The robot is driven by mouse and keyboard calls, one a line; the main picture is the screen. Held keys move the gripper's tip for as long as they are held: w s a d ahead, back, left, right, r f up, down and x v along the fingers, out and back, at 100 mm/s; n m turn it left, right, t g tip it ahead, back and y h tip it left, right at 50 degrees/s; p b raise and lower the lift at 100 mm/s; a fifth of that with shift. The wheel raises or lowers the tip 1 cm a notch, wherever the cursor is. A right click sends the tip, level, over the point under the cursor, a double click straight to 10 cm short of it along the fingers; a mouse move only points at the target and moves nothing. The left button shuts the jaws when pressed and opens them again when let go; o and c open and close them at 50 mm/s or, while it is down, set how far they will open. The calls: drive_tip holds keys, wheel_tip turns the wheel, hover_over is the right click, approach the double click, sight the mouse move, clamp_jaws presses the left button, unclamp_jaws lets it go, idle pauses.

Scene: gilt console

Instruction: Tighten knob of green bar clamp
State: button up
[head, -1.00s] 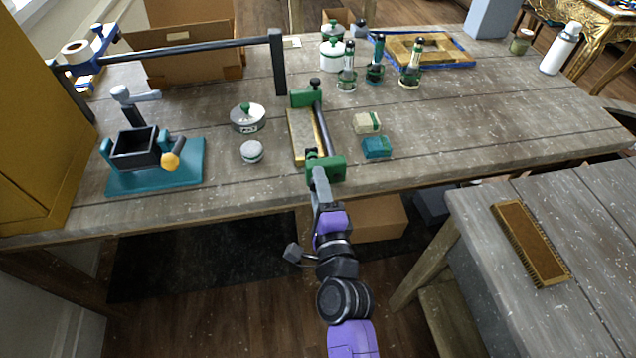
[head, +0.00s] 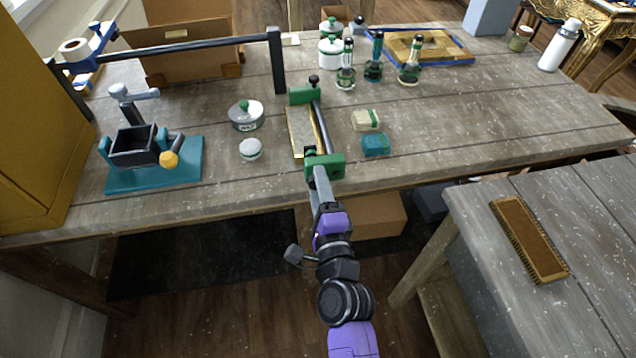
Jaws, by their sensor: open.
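The green bar clamp lies on the wooden workbench in the head view, with a dark bar (head: 322,126) running between a far green jaw (head: 303,95) and a near green jaw (head: 335,165). A black knob (head: 314,79) stands up at the far jaw. A flat gilt-edged piece (head: 301,133) lies along the left side of the bar. My gripper (head: 316,170) is at the near jaw, close to the bench's front edge. The fingers are open; their tips are small and partly hidden against the jaw, so I cannot tell whether they touch it.
A teal-based vise (head: 155,175) and a round tin (head: 247,116) stand to the left. A cream block (head: 366,120) and a teal block (head: 376,145) lie just right of the clamp. Bottles (head: 374,70) stand behind. A brush (head: 530,240) lies on the side table.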

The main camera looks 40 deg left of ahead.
drive_tip(key=b+v, duration=0.1)
drive_tip(key=v, duration=0.6)
drive_tip(key=shift+d, duration=0.15)
drive_tip(key=shift+o, duration=1.4)
drive_tip(key=shift+s+f, duration=0.1)
drive_tip(key=w+a+n+b, duration=0.4)
drive_tip(key=n+b, duration=0.1)
drive_tip(key=n, duration=1.4)
drive_tip(key=shift+a, duration=0.25)
